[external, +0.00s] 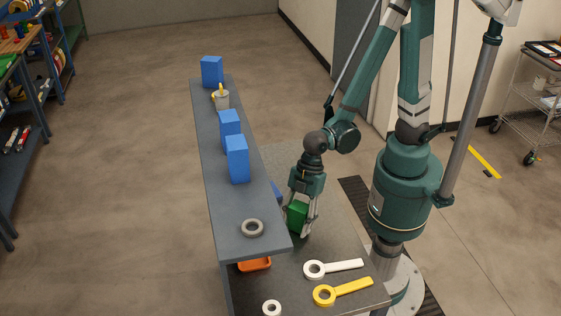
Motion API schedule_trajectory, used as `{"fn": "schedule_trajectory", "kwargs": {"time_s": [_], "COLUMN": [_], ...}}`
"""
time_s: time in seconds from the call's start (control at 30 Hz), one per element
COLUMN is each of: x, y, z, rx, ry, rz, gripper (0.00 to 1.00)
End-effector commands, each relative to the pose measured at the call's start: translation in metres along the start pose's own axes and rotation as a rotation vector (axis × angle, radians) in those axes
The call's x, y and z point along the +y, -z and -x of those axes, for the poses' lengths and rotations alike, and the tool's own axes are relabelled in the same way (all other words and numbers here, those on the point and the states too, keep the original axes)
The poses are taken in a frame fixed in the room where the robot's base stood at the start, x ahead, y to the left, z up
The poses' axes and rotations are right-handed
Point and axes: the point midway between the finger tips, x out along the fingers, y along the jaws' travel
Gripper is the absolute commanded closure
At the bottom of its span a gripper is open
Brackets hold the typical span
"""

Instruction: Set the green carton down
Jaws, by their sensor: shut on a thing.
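The green carton (297,214) is between the fingers of my gripper (301,222), to the right of the raised grey shelf. My gripper points down and is shut on the carton. The carton is over or on the lower dark table surface; I cannot tell whether its underside touches. Parts of the carton are hidden by the fingers.
Several blue boxes (237,160) stand on the raised shelf (222,201), with a grey ring (252,228) at its near end. A white ring-ended tool (333,268) and a yellow one (342,291) lie on the lower table (290,287). An orange tray (254,264) sits partly under the shelf.

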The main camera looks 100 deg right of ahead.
Motion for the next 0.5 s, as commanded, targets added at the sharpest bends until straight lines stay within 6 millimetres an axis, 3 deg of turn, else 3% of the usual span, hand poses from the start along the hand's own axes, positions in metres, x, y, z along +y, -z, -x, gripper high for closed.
{"fn": "schedule_trajectory", "kwargs": {"time_s": [0.5], "x": [-0.0001], "y": [-0.0022], "z": [-0.0051], "rx": [0.000], "ry": [0.000], "rz": [0.000], "gripper": [0.73]}}
